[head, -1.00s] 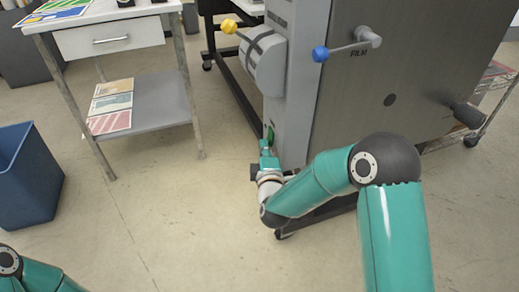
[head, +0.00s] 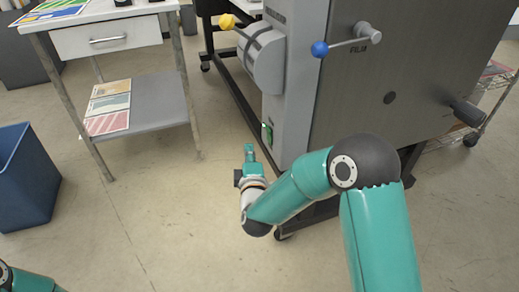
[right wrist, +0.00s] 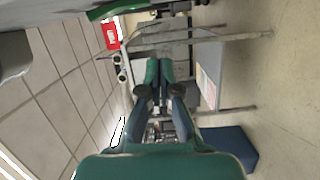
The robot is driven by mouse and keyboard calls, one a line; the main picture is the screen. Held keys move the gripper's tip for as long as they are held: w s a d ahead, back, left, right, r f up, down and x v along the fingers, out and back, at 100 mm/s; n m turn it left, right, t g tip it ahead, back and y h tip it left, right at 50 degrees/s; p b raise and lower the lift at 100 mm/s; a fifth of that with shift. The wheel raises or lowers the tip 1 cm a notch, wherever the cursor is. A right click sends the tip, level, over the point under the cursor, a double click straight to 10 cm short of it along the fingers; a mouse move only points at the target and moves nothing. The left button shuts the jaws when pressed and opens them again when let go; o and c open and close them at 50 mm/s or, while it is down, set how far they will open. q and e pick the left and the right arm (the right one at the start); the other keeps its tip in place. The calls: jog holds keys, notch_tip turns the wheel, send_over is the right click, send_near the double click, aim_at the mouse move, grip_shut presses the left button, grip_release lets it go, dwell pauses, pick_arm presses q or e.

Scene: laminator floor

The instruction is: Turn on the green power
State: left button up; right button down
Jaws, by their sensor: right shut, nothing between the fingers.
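The green power switch (head: 267,133) is on the lower front edge of the grey laminator (head: 290,90), in the middle of the head view, and shows uncovered. Whether it is on is too small to tell. A green part (right wrist: 112,9) at the top edge of the right wrist view appears to be this switch, close up and cut off. My right gripper (head: 249,152) is just left of and below the switch, apart from it. Its fingers are together and empty, also in the right wrist view (right wrist: 159,70). Only part of my left arm shows, at the bottom left; its gripper is out of view.
A yellow knob (head: 227,21) and a blue-knobbed crank (head: 320,48) stick out above. A white-topped side table (head: 150,8) with papers on its shelf (head: 160,100) and a blue bin (head: 25,180) stand left. The floor between is clear.

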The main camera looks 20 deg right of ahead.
jog(key=v, duration=0.9)
jog(key=shift+s+p, duration=0.3)
jog(key=shift+s, duration=0.1)
jog(key=shift+d+f, duration=0.1)
jog(key=shift+f, duration=0.05)
